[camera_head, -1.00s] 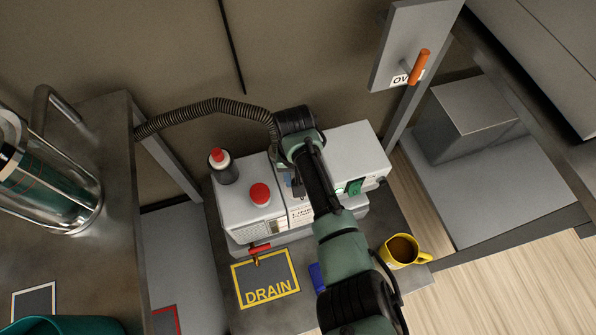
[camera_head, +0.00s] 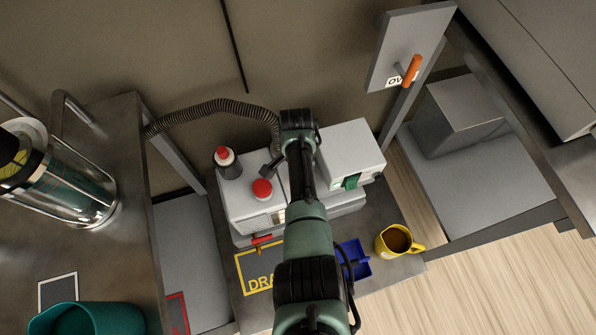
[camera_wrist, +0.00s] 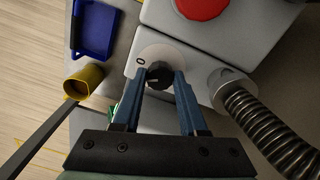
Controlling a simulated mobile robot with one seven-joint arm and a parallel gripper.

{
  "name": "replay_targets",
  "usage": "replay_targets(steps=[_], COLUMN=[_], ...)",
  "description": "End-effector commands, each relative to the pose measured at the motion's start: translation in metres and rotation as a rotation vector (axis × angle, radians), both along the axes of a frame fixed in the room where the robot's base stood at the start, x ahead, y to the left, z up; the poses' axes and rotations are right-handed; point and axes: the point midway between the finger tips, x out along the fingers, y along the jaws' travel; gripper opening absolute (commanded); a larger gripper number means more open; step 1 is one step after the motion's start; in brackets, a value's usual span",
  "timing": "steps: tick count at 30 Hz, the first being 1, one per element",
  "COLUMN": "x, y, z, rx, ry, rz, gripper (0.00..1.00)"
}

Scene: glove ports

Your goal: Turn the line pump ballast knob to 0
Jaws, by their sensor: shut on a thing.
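The line pump (camera_head: 350,150) is a light grey housing on a dark bench in the head view, partly hidden by my arm. In the wrist view the black round knob (camera_wrist: 158,77) sits on a pale round dial with a "0" (camera_wrist: 140,61) printed at its upper left. My gripper (camera_wrist: 158,74) has its two blue fingers shut on the knob, one on each side. A light mark shows on the knob, but I cannot tell exactly where it points. In the head view my arm hides the knob and the fingers.
A ribbed hose (camera_head: 205,108) runs to the pump. A green switch (camera_head: 352,181), a blue tray (camera_head: 354,262) and a yellow mug (camera_head: 393,241) lie to the right. A red-handled drain tap (camera_head: 262,239) is in front.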

Motion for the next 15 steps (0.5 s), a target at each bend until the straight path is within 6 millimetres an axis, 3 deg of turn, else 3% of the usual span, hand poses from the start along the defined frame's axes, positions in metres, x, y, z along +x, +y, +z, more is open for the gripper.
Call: replay_targets(steps=[15], x=[0.0003], y=[-0.0013], z=[0.0006], rx=[-0.004], ry=[0.000], rz=[-0.381], gripper=[0.00])
